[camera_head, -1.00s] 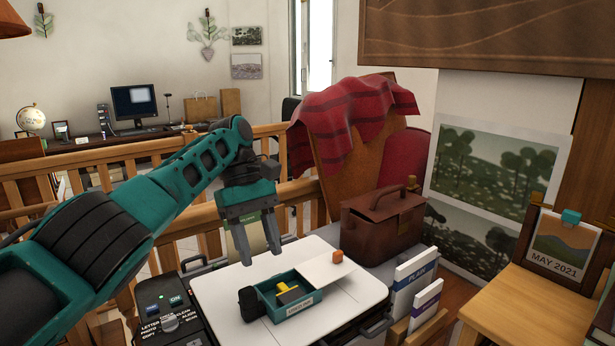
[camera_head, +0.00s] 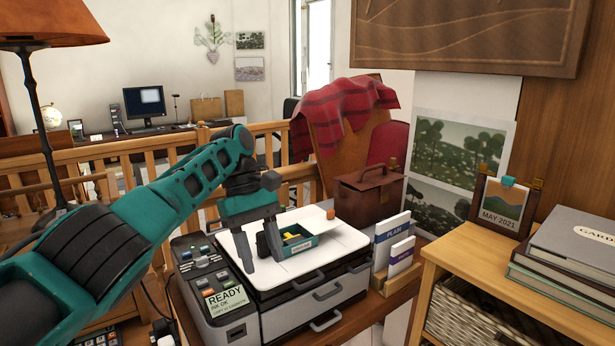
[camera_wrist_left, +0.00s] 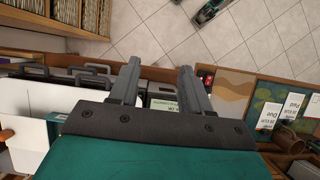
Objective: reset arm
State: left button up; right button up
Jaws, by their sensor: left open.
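My left gripper (camera_head: 262,249) is open and empty. In the head view its fingers point down in front of the white top of the printer (camera_head: 332,240), near its front left edge. It also shows in the left wrist view (camera_wrist_left: 158,84), with a wide gap between its two fingers and nothing held. The left arm comes in from the left with its elbow raised. My right gripper is in neither view.
A teal box (camera_head: 296,243) with a yellow item lies on the printer top, beside the gripper. A brown leather bag (camera_head: 368,196) and paper packs (camera_head: 392,243) stand to the right. A wooden cabinet (camera_head: 470,262) holds books (camera_head: 575,250). A lamp (camera_head: 45,110) stands left. A wooden railing runs behind.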

pick_arm(q)
jog(key=s+d+f+m+t+h, duration=0.1)
jog(key=d+f+m+t, duration=0.1)
jog(key=f, duration=1.1)
jog(key=s+d+f+m+t, duration=0.2)
jog(key=f, duration=1.2)
jog(key=s+a+f+m+t, duration=0.1)
jog(key=s+a+f+t, duration=0.25)
jog(key=s+f, duration=0.4)
jog(key=s+a+r+m+t+y, duration=0.1)
jog(key=s+a+r+m+t, duration=0.1)
jog(key=s+a, duration=0.3)
jog(key=s+a+r+m+t, duration=0.2)
jog(key=s+a+t, duration=0.3)
jog(key=s, duration=0.4)
jog(key=shift+s+a+y, duration=0.15)
jog(key=shift+s+y, duration=0.15)
jog(key=shift+y, duration=0.1)
